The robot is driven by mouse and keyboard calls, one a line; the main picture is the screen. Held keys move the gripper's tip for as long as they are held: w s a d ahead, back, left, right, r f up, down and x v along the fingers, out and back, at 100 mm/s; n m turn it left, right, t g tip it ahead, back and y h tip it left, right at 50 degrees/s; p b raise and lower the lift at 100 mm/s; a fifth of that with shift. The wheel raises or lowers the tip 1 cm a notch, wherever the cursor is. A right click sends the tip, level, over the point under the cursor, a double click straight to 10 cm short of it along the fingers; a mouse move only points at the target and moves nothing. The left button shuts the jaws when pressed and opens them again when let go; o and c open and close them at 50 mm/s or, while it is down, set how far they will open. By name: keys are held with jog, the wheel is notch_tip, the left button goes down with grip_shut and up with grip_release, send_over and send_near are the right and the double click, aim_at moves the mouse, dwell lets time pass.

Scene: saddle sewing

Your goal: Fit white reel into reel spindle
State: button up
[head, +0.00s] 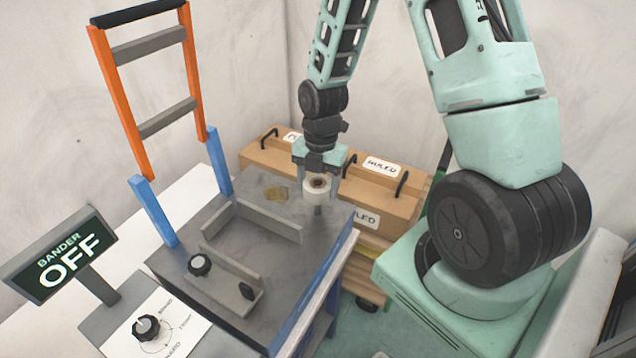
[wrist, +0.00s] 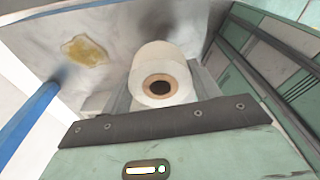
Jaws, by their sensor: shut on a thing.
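The white reel (head: 315,194) is a short white cylinder with a brown core around a dark hole. My gripper (head: 318,174) is shut on it and holds it over the back right part of the grey machine table. A short grey post, which looks like the reel spindle (head: 318,211), shows just below the reel. I cannot tell whether the reel is above the post or partly around it. In the wrist view the reel (wrist: 155,62) sits between the grey fingers, its hole facing the camera. The spindle is not clearly visible there.
An orange frame (head: 118,100) on blue posts rises at left. Wooden crates (head: 272,156) stand behind. A "BANDER OFF" sign (head: 62,258) is front left.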

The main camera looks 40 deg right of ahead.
jog(key=shift+f+b, duration=2)
jog(key=shift+f, duration=1.1)
jog(key=o, duration=1.1)
jog(key=shift+r, duration=0.1)
notch_tip(320, 180, up, 17)
jog(key=d, duration=0.2)
jog(key=shift+w, duration=0.45)
